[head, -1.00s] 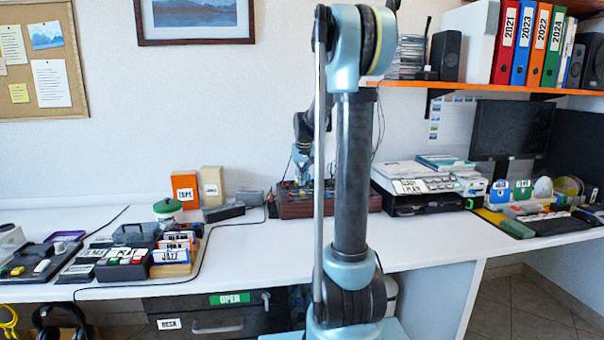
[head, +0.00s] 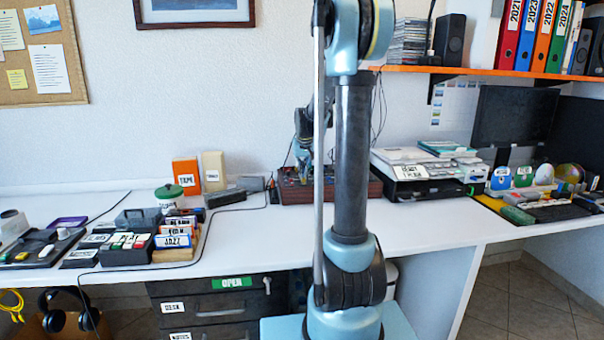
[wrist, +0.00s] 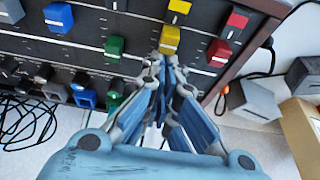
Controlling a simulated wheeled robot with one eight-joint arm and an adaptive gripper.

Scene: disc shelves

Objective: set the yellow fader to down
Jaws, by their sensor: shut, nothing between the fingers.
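The yellow fader cap (wrist: 169,38) shows in the wrist view on the dark mixer panel (wrist: 85,48), below a flat yellow patch (wrist: 180,6). My gripper (wrist: 160,66) is shut and empty, its fingertips just below the yellow cap in the picture; I cannot tell whether they touch it. The fingers hide part of the panel under the cap. In the head view my gripper (head: 304,178) is low over the wood-sided mixer (head: 297,195) at the back of the desk, partly hidden by my arm; the fader is too small to tell there.
Grey blocks (wrist: 252,100) and cables lie beside the mixer.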

